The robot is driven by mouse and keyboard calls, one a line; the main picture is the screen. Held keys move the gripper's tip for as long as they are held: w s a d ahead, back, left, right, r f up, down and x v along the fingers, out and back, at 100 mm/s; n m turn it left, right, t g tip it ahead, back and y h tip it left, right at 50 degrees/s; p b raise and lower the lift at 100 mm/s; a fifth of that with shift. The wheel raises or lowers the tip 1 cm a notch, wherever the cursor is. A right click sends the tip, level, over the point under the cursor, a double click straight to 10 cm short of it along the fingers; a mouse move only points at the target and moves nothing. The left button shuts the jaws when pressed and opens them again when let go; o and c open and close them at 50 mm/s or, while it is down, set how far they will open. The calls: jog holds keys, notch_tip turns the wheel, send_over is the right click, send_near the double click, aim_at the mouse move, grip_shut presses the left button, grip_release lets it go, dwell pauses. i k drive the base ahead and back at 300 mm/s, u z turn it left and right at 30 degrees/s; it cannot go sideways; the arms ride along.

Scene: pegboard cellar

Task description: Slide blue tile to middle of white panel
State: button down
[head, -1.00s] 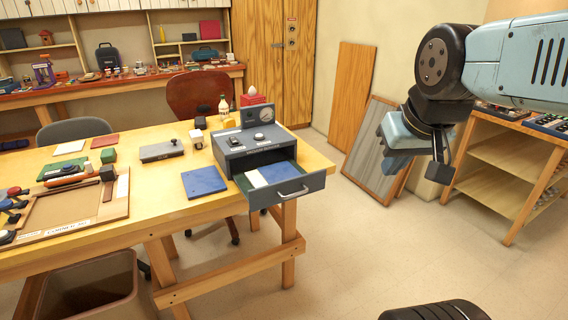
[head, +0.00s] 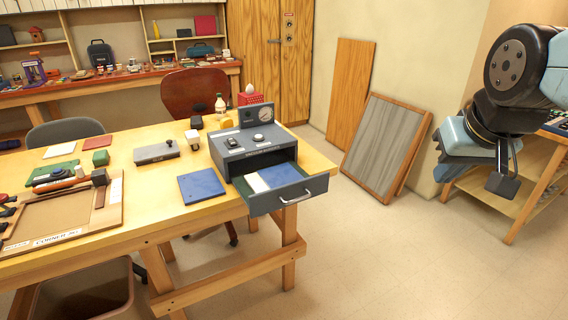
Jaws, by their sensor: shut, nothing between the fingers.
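A flat blue tile (head: 201,186) lies on the wooden table, left of a grey-blue box with a pulled-out drawer. A second blue piece (head: 281,174) lies in the drawer beside a small white panel (head: 257,182), which is on its left. I cannot tell from this distance whether these two touch. My gripper (head: 449,168) is at the right of the head view, shut and empty, over the floor side and well away from the table. Its fingertips are small and partly turned from view.
The open drawer (head: 290,200) juts past the table's front edge. The grey-blue box (head: 252,150) carries a gauge and knobs. A grey block (head: 157,152) and a framed tray (head: 115,200) share the table. A framed board (head: 385,148) leans on the wall. Floor between is clear.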

aim_at(278, 175)
jog(key=z, duration=0.05)
jog(key=i, duration=1)
jog(key=u, duration=0.1)
